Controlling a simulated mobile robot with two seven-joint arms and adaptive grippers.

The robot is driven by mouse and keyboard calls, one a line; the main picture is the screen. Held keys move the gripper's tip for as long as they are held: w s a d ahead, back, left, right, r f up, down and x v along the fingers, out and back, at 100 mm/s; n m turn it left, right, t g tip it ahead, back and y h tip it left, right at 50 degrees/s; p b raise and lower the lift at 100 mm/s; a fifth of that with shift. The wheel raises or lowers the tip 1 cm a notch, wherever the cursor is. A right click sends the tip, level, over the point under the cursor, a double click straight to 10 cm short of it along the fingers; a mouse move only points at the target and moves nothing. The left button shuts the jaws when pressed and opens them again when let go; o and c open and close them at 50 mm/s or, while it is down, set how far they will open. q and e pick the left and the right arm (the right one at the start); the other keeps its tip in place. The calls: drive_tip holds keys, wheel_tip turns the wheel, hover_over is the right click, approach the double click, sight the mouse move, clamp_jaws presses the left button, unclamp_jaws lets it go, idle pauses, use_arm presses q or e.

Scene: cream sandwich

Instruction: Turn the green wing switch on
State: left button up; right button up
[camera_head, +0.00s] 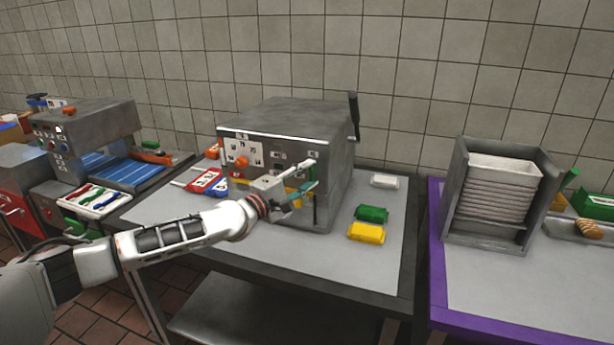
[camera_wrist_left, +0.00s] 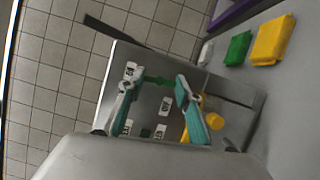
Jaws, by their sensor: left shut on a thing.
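The grey metal machine (camera_head: 300,118) stands on the table, with white labels and switches on its front panel. My left gripper (camera_head: 309,180) is at the right part of this front panel. In the left wrist view, the green wing switch (camera_wrist_left: 157,80) lies between the teal-padded fingers of the left gripper (camera_wrist_left: 155,84), which is shut on it. In the head view the gripper mostly hides the switch. White labels (camera_wrist_left: 166,105) sit close to it, too small to read surely. My right gripper is not in view.
A yellow part (camera_wrist_left: 209,121) sticks out near the fingers. An orange knob (camera_head: 239,161) is on the panel's left. White (camera_head: 384,181), green (camera_head: 371,213) and yellow (camera_head: 366,232) packs lie right of the machine. A grey rack (camera_head: 455,190) stands on the purple-edged table.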

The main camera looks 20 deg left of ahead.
use_arm(q)
drive_tip(key=shift+m, duration=0.6)
drive_tip(key=o, duration=1.1)
drive_tip(key=v, duration=1.2)
drive_tip(key=shift+r, duration=0.25)
